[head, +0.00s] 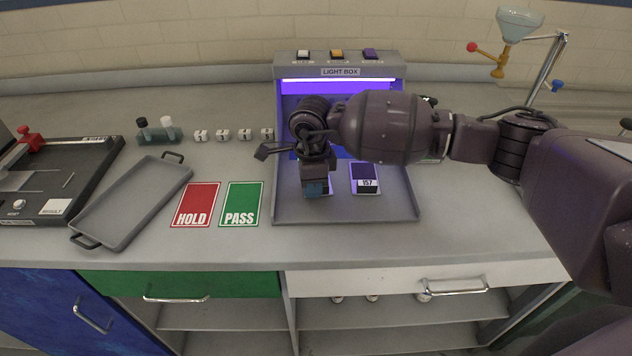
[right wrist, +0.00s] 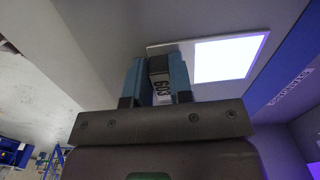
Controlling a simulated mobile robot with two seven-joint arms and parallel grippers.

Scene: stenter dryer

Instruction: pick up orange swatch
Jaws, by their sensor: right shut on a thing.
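My right gripper (head: 316,188) reaches down over the left part of the light box tray (head: 345,213). In the right wrist view its blue fingertips (right wrist: 160,82) are shut on a thin swatch (right wrist: 161,88) with a white label that seems to read 603. The swatch's top looks dark, and I cannot tell its colour as orange. In the head view the fingers mostly hide it, and I cannot tell whether it touches the tray. A dark purple swatch (head: 365,176) labelled 157 lies on the tray to the right. My left gripper is not in view.
The light box (head: 340,72) glows violet behind the tray. Red HOLD (head: 195,204) and green PASS (head: 240,204) cards lie to the left, then an empty grey tray (head: 133,200). Small numbered blocks (head: 223,135) stand behind. The counter in front is narrow.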

